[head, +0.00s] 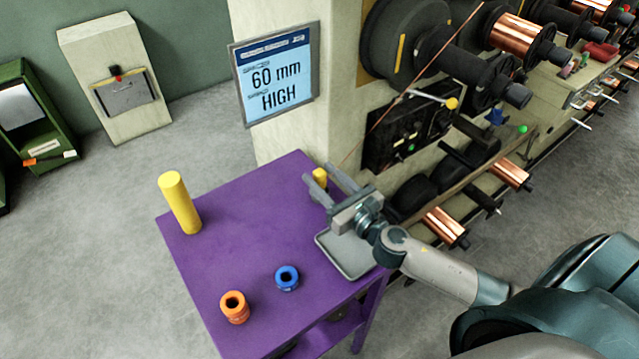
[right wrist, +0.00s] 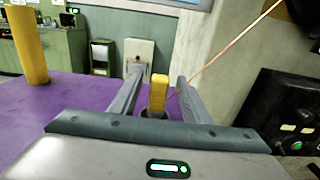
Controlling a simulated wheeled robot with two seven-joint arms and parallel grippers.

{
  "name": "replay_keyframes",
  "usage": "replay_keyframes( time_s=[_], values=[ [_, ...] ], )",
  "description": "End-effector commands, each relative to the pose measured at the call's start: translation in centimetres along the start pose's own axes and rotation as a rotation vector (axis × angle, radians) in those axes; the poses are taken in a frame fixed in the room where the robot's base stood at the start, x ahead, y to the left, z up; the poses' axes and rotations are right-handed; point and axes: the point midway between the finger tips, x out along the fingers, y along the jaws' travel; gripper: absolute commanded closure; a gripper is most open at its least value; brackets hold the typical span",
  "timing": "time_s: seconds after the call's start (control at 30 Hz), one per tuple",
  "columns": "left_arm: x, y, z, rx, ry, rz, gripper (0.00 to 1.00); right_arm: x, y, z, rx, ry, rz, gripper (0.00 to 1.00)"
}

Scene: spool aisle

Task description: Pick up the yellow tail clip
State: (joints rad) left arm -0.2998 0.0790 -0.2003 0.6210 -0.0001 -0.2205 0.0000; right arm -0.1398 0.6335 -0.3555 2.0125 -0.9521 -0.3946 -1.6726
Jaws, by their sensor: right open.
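The yellow tail clip (head: 320,175) is a small upright yellow piece near the far right corner of the purple table. In the right wrist view the clip (right wrist: 158,92) stands between the two fingers, its lower end in a dark base. My right gripper (head: 319,180) is open, with one finger on each side of the clip; in the right wrist view gaps show between the clip and both fingers (right wrist: 158,80). My left gripper is not in view.
The purple table (head: 240,230) also holds a tall yellow cylinder (head: 180,203), an orange ring (head: 234,314), a blue ring (head: 287,284) and a grey tray (head: 354,269). A thin copper wire (head: 424,82) slants down towards the clip. The spool machine (head: 395,140) stands close on the right.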

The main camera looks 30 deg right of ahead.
Motion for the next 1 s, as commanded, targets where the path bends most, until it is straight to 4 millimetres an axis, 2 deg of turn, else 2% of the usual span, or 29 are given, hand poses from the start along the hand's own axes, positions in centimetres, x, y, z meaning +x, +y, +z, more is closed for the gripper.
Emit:
replay_keyframes(
  time_s=[0.43, 0.8, 1.0],
  values=[
    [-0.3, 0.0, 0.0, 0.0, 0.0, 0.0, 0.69, 0.5, 0.0, 0.1, 0.001, -0.001, -0.001, 0.57],
    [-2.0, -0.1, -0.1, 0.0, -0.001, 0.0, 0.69, 4.6, 0.0, 0.0, 0.001, -0.001, -0.001, 0.57],
    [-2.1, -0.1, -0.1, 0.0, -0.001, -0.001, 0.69, 5.4, 0.0, -0.2, 0.0, 0.0, 0.001, 0.57]
  ],
)
